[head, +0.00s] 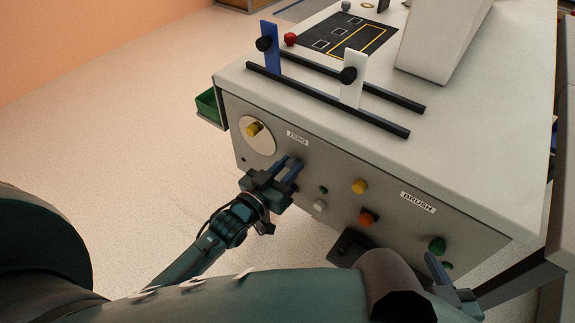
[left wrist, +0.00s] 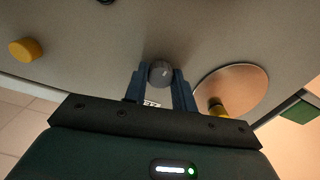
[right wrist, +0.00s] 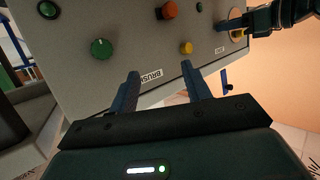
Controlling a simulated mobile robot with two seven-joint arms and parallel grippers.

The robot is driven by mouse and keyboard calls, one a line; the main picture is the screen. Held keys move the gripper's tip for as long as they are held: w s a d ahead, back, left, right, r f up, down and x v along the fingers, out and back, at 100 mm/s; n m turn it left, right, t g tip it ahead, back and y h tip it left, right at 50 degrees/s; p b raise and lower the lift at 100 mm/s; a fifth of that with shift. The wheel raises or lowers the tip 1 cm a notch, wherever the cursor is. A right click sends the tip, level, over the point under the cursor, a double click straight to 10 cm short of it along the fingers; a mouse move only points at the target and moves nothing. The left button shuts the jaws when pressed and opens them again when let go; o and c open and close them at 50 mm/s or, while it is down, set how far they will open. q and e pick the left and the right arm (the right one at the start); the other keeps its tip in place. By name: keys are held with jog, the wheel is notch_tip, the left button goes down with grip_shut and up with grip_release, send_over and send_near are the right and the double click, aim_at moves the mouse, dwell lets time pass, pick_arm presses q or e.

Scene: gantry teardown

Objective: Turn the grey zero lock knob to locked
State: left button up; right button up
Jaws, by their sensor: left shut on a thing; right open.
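The grey zero lock knob (left wrist: 160,73) is on the panel's front face, below the ZERO label (head: 297,137). In the left wrist view my left gripper (left wrist: 158,76) has its two blue fingers on either side of the knob, shut on it. In the head view my left gripper (head: 291,172) is against the panel and hides the knob. I cannot tell which way the knob is turned. My right gripper (right wrist: 160,72) is open and empty, in front of the BRUSH end of the panel. It also shows at the lower right of the head view (head: 443,274).
A round metal plate with a yellow knob (head: 253,130) is just left of my left gripper. Another yellow knob (head: 360,186), a red knob (head: 368,218) and a green knob (head: 437,245) stand out to the right. Dark rails (head: 330,100) run along the top.

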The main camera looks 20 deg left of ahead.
pick_arm(q)
jog(key=m+p, duration=0.1)
jog(key=m, duration=0.2)
jog(key=shift+r+p, duration=0.1)
jog(key=shift+p, duration=0.3)
jog(key=shift+m+p, duration=0.35)
jog(key=shift+m, duration=0.75)
jog(key=m, duration=0.3)
jog(key=shift+m+p, duration=0.3)
jog(key=shift+p, duration=0.1)
jog(key=shift+m, duration=0.9)
jog(key=m, duration=0.4)
jog(key=shift+d, duration=0.1)
jog(key=shift+m, duration=1.2)
pick_arm(e)
jog(key=shift+m+t+h, duration=0.3)
jog(key=shift+m, duration=0.4)
jog(key=shift+s+d+r, duration=0.15)
jog(key=shift+d+r, duration=0.1)
jog(key=shift+r, duration=0.45)
jog(key=shift+s+d+r, duration=0.15)
jog(key=shift+d+r, duration=0.15)
jog(key=shift+r, duration=0.45)
jog(key=shift+s+d+r, duration=0.15)
jog(key=shift+d+r, duration=0.1)
jog(key=shift+r, duration=0.45)
jog(key=shift+f, duration=0.15)
